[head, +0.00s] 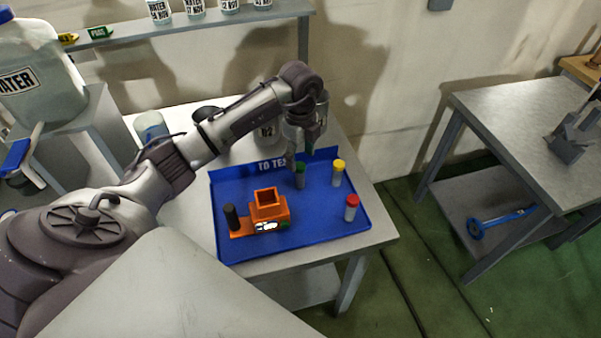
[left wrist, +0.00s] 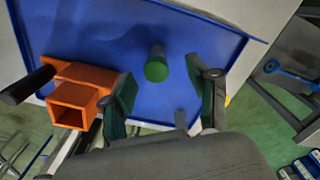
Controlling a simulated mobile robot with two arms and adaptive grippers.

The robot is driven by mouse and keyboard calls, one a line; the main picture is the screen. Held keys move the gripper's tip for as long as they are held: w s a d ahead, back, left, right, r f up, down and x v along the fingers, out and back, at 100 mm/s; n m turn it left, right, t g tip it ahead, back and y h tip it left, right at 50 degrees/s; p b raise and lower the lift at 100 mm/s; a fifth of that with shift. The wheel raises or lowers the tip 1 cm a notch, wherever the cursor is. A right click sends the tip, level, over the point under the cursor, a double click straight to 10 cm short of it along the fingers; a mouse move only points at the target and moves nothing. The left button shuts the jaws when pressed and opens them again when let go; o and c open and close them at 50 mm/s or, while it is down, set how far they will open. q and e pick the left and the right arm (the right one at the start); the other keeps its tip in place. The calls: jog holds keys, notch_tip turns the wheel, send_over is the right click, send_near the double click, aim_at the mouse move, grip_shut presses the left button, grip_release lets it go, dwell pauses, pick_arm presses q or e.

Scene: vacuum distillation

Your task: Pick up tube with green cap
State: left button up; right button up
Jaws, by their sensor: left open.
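The tube with the green cap (head: 300,175) stands upright in the blue tray (head: 240,242). In the left wrist view its green cap (left wrist: 156,70) lies ahead of and between my two fingers. My left gripper (head: 306,149) is open and empty, just above the tube in the head view, with its fingers pointing down. In the left wrist view the left gripper (left wrist: 163,95) has its fingers wide apart, and neither touches the tube. My right gripper does not show.
An orange holder (head: 268,211) with a black-topped piece (head: 231,216) stands in the tray's left part. A yellow-capped tube (head: 338,173) and a red-capped tube (head: 351,207) stand to the right. Bottles stand behind the tray. The tray's right front is clear.

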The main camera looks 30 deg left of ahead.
aim_at(300, 165)
pick_arm(q)
jog(key=shift+s+d+f+p, duration=0.1)
jog(key=shift+s+f+p, duration=0.15)
jog(key=shift+f, duration=0.35)
jog(key=shift+s+f+p, duration=0.1)
jog(key=shift+f+p, duration=0.2)
jog(key=shift+f, duration=0.3)
jog(key=shift+w+f, duration=0.1)
jog(key=shift+f, duration=0.7)
jog(key=c, duration=0.7)
grip_shut()
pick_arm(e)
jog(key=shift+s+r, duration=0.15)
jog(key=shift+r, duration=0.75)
